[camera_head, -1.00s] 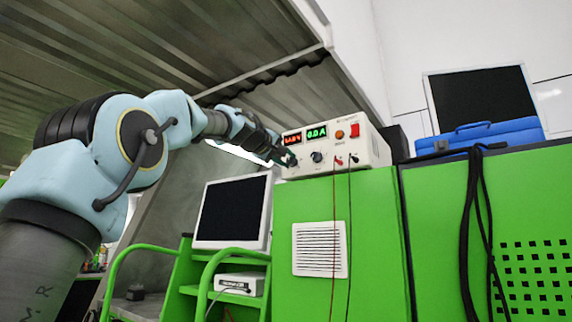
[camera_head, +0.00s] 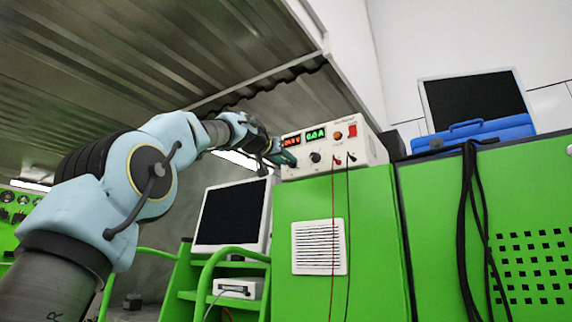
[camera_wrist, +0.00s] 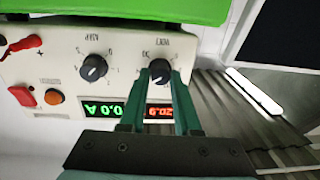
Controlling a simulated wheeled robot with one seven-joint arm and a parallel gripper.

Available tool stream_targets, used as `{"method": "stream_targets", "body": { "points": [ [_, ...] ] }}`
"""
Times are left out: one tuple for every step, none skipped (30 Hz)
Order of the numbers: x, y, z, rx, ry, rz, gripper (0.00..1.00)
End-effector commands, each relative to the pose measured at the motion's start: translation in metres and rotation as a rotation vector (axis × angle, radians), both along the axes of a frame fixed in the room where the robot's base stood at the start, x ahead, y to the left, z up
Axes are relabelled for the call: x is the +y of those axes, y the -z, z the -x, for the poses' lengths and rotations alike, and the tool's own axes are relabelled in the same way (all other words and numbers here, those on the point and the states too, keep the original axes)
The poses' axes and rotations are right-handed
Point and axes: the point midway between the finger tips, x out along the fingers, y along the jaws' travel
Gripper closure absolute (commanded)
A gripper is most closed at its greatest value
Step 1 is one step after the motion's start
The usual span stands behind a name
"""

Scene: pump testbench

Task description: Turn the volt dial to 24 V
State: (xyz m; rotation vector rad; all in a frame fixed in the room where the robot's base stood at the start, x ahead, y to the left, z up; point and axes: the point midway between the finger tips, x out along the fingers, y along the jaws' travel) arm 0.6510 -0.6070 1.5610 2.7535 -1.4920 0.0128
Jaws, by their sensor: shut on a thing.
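The power supply (camera_head: 352,150) is a cream box on top of a green cabinet, and it also shows in the wrist view (camera_wrist: 60,65), turned over. Its volt dial (camera_wrist: 159,77) is a black knob with a white mark. My gripper (camera_wrist: 159,74) is shut on this dial, one green finger on each side. In the head view, my gripper (camera_head: 284,158) is at the left of the front panel and hides the dial. The red volt display (camera_wrist: 160,112) is partly covered by a finger; its digits look like 20.9, but I cannot be certain.
The amp dial (camera_wrist: 93,68) sits beside the volt dial, near one finger. The green amp display (camera_head: 315,134) reads 0.0 A. An orange button (camera_head: 338,136), a red switch (camera_head: 352,131) and two plugged leads are farther right. A monitor (camera_head: 232,215) stands below my arm.

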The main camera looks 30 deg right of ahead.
Motion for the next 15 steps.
{"method": "stream_targets", "body": {
  "points": [
    [-0.0008, 0.0048, -0.0009, -0.035, 0.001, -0.025, 1.0],
    [-0.0008, 0.0048, -0.0009, -0.059, 0.001, -0.038, 1.0],
    [-0.0008, 0.005, -0.001, -0.089, 0.002, -0.056, 1.0],
    [-0.0008, 0.0052, -0.0012, -0.111, 0.001, -0.068, 1.0],
    [-0.0008, 0.0053, -0.0013, -0.133, 0.001, -0.08, 1.0],
    [-0.0007, 0.0051, -0.0014, -0.162, 0.001, -0.096, 1.0],
    [-0.0006, 0.0049, -0.0012, -0.183, 0.001, -0.107, 1.0],
    [-0.0007, 0.0048, -0.0011, -0.203, 0.001, -0.119, 1.0],
    [-0.0006, 0.0047, -0.001, -0.227, 0.002, -0.133, 1.0],
    [-0.0007, 0.0048, -0.001, -0.245, 0.002, -0.142, 1.0],
    [-0.0007, 0.0048, -0.001, -0.263, 0.001, -0.152, 1.0],
    [-0.0007, 0.0049, -0.001, -0.283, 0.002, -0.164, 1.0],
    [-0.0007, 0.0048, -0.001, -0.298, 0.002, -0.173, 1.0],
    [-0.0007, 0.0047, -0.001, -0.312, 0.002, -0.181, 1.0],
    [-0.0008, 0.0047, -0.001, -0.329, 0.002, -0.189, 1.0]
  ]
}}
